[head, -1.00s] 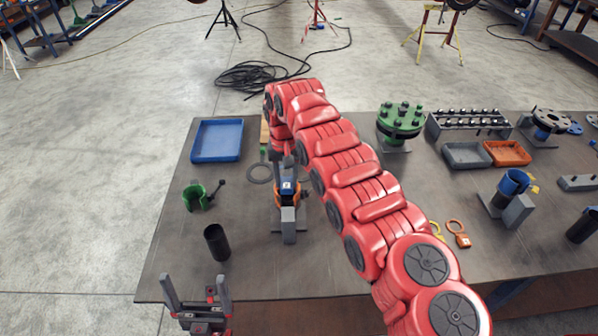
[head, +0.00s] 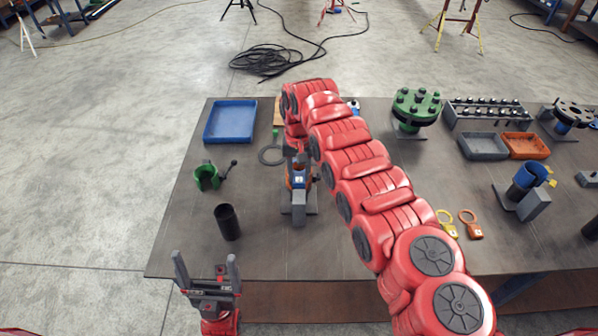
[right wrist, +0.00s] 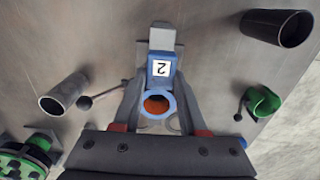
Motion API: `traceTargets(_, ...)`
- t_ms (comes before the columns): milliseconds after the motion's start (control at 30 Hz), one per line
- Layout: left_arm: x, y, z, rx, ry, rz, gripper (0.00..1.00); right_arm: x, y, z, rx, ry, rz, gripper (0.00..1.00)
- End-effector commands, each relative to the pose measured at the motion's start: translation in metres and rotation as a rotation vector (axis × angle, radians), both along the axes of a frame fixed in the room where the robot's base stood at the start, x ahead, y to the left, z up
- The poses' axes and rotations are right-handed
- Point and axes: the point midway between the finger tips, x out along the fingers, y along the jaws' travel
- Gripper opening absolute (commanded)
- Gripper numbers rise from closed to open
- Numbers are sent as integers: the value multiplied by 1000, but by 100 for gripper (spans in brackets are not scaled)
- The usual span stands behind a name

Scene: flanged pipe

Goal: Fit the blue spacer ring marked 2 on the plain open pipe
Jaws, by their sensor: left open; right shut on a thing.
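The blue spacer ring (right wrist: 172,104), with a white tag marked 2, is in the right wrist view. My right gripper (right wrist: 161,76) is shut on its tag block. An orange pipe end (right wrist: 155,104) shows through the ring's opening, so the ring lines up with it; I cannot tell whether it is around the pipe or just above. In the head view the ring's tag (head: 298,180) shows in front of the orange part, over a grey stand (head: 299,212); my right arm partly hides this spot. My left gripper (head: 205,258) is open and empty at the table's front left edge.
A black tube (head: 227,222), a green clamp (head: 206,177) and a blue tray (head: 231,121) stand to the left. A green flange (head: 416,108), grey tray (head: 484,146), orange tray (head: 526,145) and a blue-topped pipe (head: 526,180) are to the right. Yellow (head: 446,222) and orange (head: 470,224) tags lie front right.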

Motion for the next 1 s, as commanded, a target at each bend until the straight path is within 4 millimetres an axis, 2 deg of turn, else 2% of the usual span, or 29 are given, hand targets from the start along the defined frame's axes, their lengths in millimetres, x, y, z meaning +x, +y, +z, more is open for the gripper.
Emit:
traceTargets(567, 0, 0, -1, 0, 0, 0, 100, 0, 0, 0, 0, 0, 0, 0)
traceTargets(1000, 0, 0, -19, 0, 0, 0, 100, 0, 0, -25, 0, -1, 0, 0)
